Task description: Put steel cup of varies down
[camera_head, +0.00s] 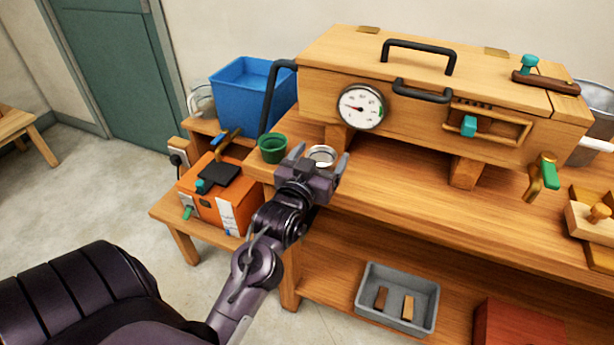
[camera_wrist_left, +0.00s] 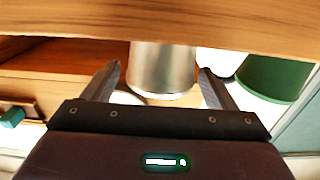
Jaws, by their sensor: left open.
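The steel cup (camera_head: 322,153) stands near the left end of the wooden bench, with its round rim showing in the head view. My left gripper (camera_head: 319,160) reaches up to it from the front, open, with one finger on each side of the cup. In the left wrist view the shiny cup (camera_wrist_left: 163,68) shows between the two spread fingers (camera_wrist_left: 158,85), with gaps beside it. The cup's lower part is hidden behind my gripper in the head view. My right gripper is in neither view.
A green cup (camera_head: 272,147) stands just left of the steel cup. A wooden box with a dial gauge (camera_head: 359,107) and black handles stands behind. A blue bin (camera_head: 245,85) and an orange box (camera_head: 222,190) are at left.

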